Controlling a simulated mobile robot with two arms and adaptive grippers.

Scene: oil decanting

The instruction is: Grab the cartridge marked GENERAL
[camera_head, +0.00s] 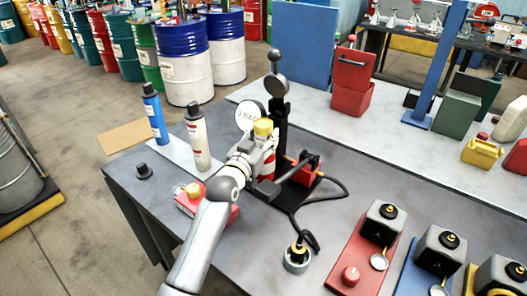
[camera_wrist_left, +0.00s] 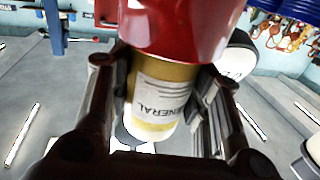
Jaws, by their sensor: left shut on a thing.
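The cartridge marked GENERAL (camera_wrist_left: 158,97) shows in the left wrist view as a gold cylinder with a pale label between my fingers. A large red rounded part sits above it in that picture and hides its end. In the head view its yellow top (camera_head: 263,128) stands above my left gripper (camera_head: 256,155), which is shut on it beside a black stand. My left gripper's fingers (camera_wrist_left: 160,110) flank the cartridge in the wrist view. My right gripper is not in view.
A blue bottle (camera_head: 154,113) and a cream bottle (camera_head: 197,136) stand upright on a pale mat to the left. A round white dial (camera_head: 250,114) is close behind the gripper. A black hose (camera_head: 338,190) curves to the right. Small black canisters (camera_head: 384,221) stand front right.

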